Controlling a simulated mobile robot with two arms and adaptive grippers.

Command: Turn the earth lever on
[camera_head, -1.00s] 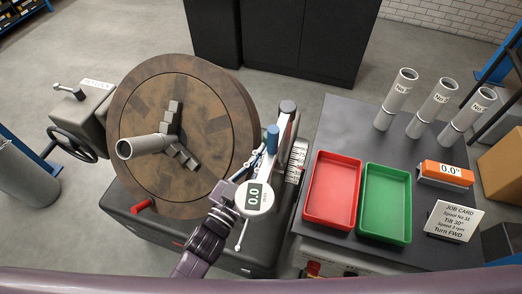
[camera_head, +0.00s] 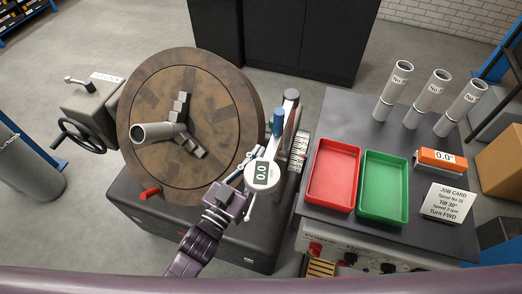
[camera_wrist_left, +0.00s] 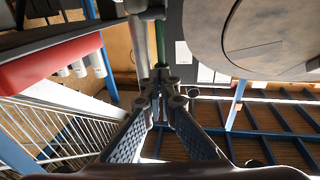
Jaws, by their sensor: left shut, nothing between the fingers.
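No lever in view is legibly marked earth. A lever with a blue grip (camera_head: 278,122) and one with a dark grey grip (camera_head: 291,97) stand up just right of the big brown round faceplate (camera_head: 190,75). A short red handle (camera_head: 150,192) sticks out at the faceplate's lower left. My left gripper (camera_head: 246,172) is below the blue-gripped lever, beside the white round gauge reading 0.0 (camera_head: 263,175). Its fingers are shut and empty; in the left wrist view their tips (camera_wrist_left: 162,76) meet. Whether they touch anything is unclear. My right gripper is not in view.
A red tray (camera_head: 334,204) and a green tray (camera_head: 383,218) sit on the dark bench (camera_head: 345,115). Several numbered tubes (camera_head: 395,92), an orange 0.0° display (camera_head: 441,161) and a job card (camera_head: 447,201) stand farther right. Knobs (camera_head: 351,258) line the bench's front panel.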

